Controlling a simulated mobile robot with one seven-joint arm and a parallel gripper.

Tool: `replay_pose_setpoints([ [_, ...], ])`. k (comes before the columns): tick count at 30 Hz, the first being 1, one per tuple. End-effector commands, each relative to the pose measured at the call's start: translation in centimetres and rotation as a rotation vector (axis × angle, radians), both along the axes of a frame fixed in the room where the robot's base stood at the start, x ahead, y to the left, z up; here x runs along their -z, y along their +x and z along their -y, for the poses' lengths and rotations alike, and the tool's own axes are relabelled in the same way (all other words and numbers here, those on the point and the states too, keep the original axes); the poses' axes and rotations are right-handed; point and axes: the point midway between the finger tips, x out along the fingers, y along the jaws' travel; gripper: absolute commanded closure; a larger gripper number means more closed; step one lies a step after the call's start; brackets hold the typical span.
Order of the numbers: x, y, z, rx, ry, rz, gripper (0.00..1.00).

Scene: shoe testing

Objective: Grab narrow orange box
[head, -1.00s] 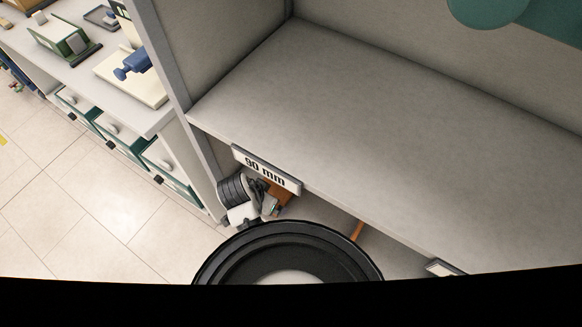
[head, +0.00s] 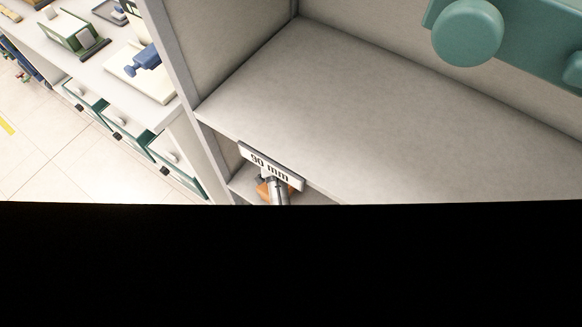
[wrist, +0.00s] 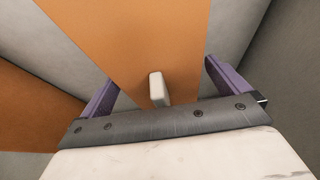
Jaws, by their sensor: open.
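In the wrist view my gripper (wrist: 160,75) is open, with one purple finger on each side. An orange box (wrist: 160,40) lies ahead, its orange face showing between the fingers. I cannot tell how deep the fingers reach along it. A small pale peg-like piece (wrist: 157,88) shows in front of that face, between the fingers. A second orange surface (wrist: 35,100) is at the left, outside the left finger. In the head view only a small orange patch (head: 264,192) shows below the shelf edge, partly hidden by a metallic part.
A grey shelf (head: 360,110) with a "90 mm" label (head: 271,167) overhangs the lower bay. A teal object (head: 468,32) with a round knob is at the upper right. A white bench (head: 110,75) with drawers stands left. Black covers the lower head view.

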Motion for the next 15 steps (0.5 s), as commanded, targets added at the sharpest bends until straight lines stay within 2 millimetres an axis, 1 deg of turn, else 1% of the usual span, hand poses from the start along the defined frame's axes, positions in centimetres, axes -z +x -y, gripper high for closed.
replay_pose_setpoints([
  [6, 0.14, 0.03, 0.01, 0.000, 0.000, 0.001, 0.00],
  [8, 0.14, 0.03, 0.01, 0.000, 0.000, 0.001, 0.07],
  [15, 0.13, 0.01, 0.00, 0.000, 0.000, 0.001, 0.38],
])
